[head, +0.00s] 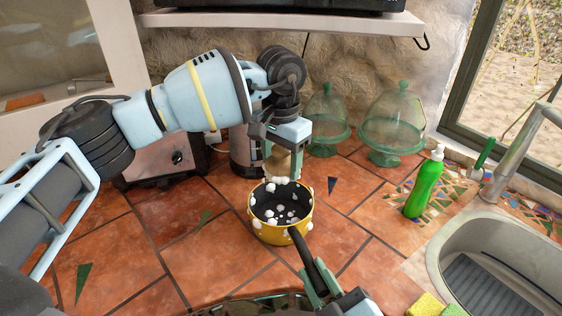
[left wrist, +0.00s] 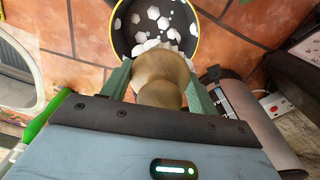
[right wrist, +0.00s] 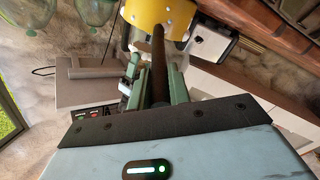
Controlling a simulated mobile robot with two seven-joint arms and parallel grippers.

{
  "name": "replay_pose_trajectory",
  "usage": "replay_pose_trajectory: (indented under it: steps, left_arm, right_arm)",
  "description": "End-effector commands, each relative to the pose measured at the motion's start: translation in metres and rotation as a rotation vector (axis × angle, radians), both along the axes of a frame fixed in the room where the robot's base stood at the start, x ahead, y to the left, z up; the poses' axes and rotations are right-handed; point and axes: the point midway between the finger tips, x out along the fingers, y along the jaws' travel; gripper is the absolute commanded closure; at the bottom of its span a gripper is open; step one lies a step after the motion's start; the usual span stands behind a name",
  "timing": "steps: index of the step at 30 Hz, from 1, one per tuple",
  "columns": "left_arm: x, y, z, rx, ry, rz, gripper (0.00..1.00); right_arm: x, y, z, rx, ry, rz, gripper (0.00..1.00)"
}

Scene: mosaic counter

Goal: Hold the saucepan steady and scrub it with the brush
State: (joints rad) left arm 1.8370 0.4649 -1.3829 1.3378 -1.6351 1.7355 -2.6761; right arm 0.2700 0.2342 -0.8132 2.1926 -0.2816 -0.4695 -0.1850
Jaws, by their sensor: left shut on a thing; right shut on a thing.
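The yellow saucepan (head: 268,233) with a dark inside stands on the tiled counter, spotted with white suds inside and on its outer wall. My right gripper (head: 318,284) is shut on its dark handle (head: 303,249); the handle also shows between the fingers in the right wrist view (right wrist: 159,65). My left gripper (head: 282,150) is shut on the wooden brush (left wrist: 158,78), above the pan's far side. The brush (head: 279,166) points down, with white suds at its lower end by the far rim. I cannot tell whether it touches the pan.
A green soap bottle (head: 424,184) stands right of the pan, before the sink (head: 435,262). Yellow-green sponges (head: 428,306) lie at the front right. Two green glass domes (head: 393,122), a toaster (head: 165,160) and a grey canister (head: 243,152) stand behind. The left counter is mostly clear.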

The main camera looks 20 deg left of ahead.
Motion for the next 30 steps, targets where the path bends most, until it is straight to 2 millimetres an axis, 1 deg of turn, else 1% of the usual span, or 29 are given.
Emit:
replay_pose_trajectory:
  steps: [6, 7, 12, 13, 23, 26, 30]
  left_arm:
    - [0.000, 0.000, 0.000, 0.000, -0.001, 0.000, 0.67]
    - [0.000, 0.000, 0.000, 0.000, -0.001, 0.000, 0.67]
    - [0.000, 0.000, 0.000, 0.000, -0.001, 0.000, 0.67]
    - [0.000, 0.000, 0.000, 0.000, -0.001, 0.000, 0.67]
    - [0.000, 0.000, 0.000, 0.000, 0.000, 0.000, 0.67]
    - [0.000, 0.000, 0.000, 0.000, 0.000, 0.000, 0.67]
    - [0.000, 0.000, 0.000, 0.000, 0.000, 0.000, 0.67]
  right_arm:
    - [0.000, 0.000, 0.001, 0.000, -0.002, 0.000, 1.00]
    - [0.000, 0.000, 0.001, 0.000, -0.002, 0.000, 0.80]
    - [0.000, 0.000, 0.001, 0.000, -0.002, 0.000, 0.58]
    - [0.000, 0.000, 0.000, 0.000, -0.002, 0.000, 0.56]
    - [-0.003, -0.002, 0.000, -0.001, 0.001, -0.001, 0.56]
    - [-0.010, -0.009, -0.001, -0.001, 0.001, 0.000, 0.56]
    - [-0.029, -0.024, -0.001, -0.002, 0.003, 0.000, 0.56]
